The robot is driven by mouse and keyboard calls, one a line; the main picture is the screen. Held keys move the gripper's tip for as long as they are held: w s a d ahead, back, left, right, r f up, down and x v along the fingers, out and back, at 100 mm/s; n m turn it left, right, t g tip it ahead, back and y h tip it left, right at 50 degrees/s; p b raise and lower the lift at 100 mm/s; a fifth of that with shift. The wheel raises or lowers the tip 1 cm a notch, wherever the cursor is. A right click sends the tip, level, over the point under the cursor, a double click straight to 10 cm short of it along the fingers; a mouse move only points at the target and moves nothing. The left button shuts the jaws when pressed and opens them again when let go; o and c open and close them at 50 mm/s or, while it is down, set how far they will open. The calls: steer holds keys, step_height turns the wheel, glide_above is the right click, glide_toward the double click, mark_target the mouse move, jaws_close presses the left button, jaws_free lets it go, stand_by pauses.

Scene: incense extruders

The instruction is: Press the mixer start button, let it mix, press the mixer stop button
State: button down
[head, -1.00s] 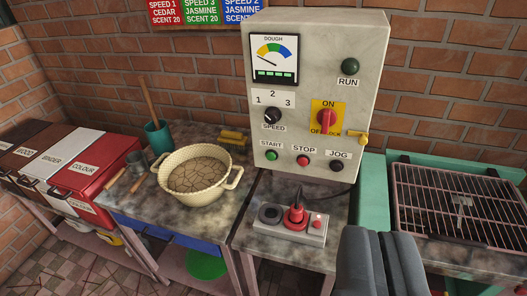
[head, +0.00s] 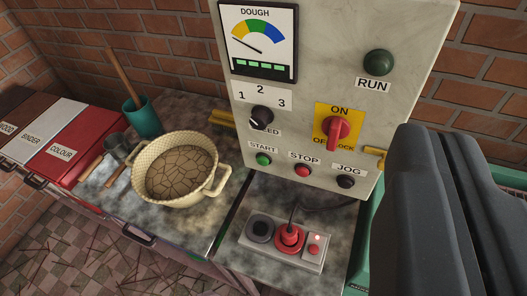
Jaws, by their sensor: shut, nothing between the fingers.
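The grey control box (head: 300,110) stands against the brick wall. Its green START button (head: 263,159) is at the lower left, with the red STOP button (head: 302,170) beside it and the black JOG button (head: 345,181) to the right. The green RUN lamp (head: 379,62) looks dark. The DOUGH gauge (head: 259,38) has its needle at the left, low side. The red main switch (head: 337,129) stands upright, towards ON. My gripper (head: 405,150) is shut and empty at the right, in front of the box's right edge and apart from the buttons. Its fingertips are hard to make out.
A cream pot (head: 205,190) with cracked brown contents stands on the left worktop. A teal cup (head: 143,118) and coloured bins (head: 90,140) are further left.

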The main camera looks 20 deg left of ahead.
steer(key=shift+d, duration=0.15)
steer(key=n+g+y, duration=0.2)
steer(key=n+g, duration=0.3)
steer(key=n, duration=0.1)
glide_toward(263, 161)
steer(key=d+v, duration=0.1)
steer(key=v, duration=0.6)
steer(key=a+f+n+g, duration=0.1)
steer(key=a+f, duration=0.3)
steer(key=f, duration=0.6)
steer(key=shift+w+y+p, duration=0.15)
steer(key=shift+y+p, duration=0.15)
steer(key=shift+p, duration=0.05)
steer(key=shift+a, duration=0.1)
steer(key=w+p, duration=0.1)
steer(key=w, duration=0.8)
steer(key=shift+d, duration=0.2)
steer(key=shift+s, duration=0.1)
